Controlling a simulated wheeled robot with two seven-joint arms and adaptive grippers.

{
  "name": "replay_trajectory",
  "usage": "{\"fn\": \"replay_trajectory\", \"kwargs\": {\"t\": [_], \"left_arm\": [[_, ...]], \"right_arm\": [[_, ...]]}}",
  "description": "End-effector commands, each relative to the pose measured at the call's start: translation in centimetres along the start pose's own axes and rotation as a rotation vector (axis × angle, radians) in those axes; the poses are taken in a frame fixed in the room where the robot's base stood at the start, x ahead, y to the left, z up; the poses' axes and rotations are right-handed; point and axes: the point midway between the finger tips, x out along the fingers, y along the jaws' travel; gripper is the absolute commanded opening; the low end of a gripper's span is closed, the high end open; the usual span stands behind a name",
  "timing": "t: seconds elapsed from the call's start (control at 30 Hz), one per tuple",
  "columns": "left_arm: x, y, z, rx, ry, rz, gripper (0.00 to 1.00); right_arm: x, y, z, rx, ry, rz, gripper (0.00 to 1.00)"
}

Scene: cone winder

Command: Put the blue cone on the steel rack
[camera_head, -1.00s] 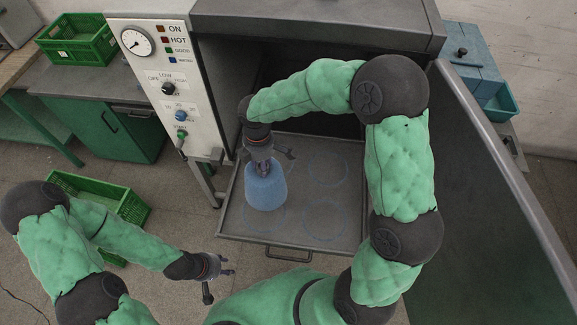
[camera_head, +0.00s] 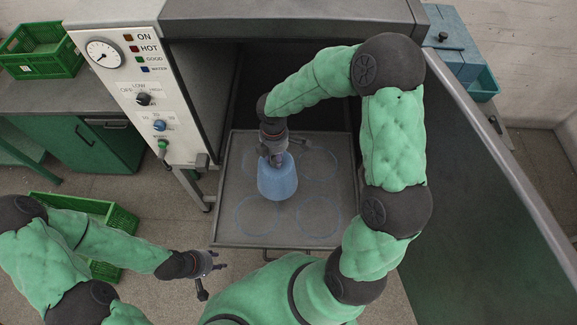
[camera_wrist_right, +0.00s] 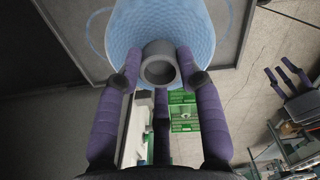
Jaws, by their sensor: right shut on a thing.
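The blue cone (camera_head: 277,182) is held over the left-middle part of the steel rack (camera_head: 240,236), a flat grey tray with several blue ring marks, pulled out of an open cabinet. My right gripper (camera_head: 275,158) is shut on the cone's narrow top end. In the right wrist view, its fingers (camera_wrist_right: 160,78) close around the grey tube at the cone's end (camera_wrist_right: 160,66), with the blue body (camera_wrist_right: 160,25) beyond. Whether the cone's base touches the rack cannot be told. My left gripper (camera_head: 212,275) is empty, fingers apart, left of the rack's front corner.
The cabinet's control panel (camera_head: 140,85) stands left of the rack, and its open door (camera_head: 480,190) is on the right. A green crate (camera_head: 118,218) sits on the floor at left, and another (camera_head: 42,48) on the bench. A blue box (camera_head: 455,45) is behind the door.

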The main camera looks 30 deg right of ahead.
Motion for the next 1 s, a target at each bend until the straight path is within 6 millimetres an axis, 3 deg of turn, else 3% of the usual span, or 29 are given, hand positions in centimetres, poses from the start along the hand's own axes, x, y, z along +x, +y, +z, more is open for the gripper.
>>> {"fn": "replay_trajectory", "kwargs": {"t": [0.1, 0.3, 0.57, 0.83, 1.0], "left_arm": [[0.2, -0.1, 0.0, 0.000, 0.000, 0.000, 0.40], [0.4, -0.1, 0.0, 0.000, 0.000, 0.000, 0.40], [0.4, -0.2, 0.0, 0.000, 0.000, 0.000, 0.40], [0.9, -0.3, 0.0, 0.000, 0.000, 0.000, 0.40], [0.9, -0.3, 0.0, 0.000, 0.000, 0.000, 0.40]], "right_arm": [[2.0, -0.2, 1.5, 0.003, 0.001, -0.002, 0.00], [4.0, -0.3, 3.1, 0.002, 0.001, 0.000, 0.00], [5.0, -0.4, 3.9, 0.002, 0.001, 0.000, 0.00], [8.2, -0.5, 4.2, 0.000, 0.001, -0.002, 0.00], [8.3, -0.4, 4.2, 0.000, 0.001, 0.002, 0.00]]}}
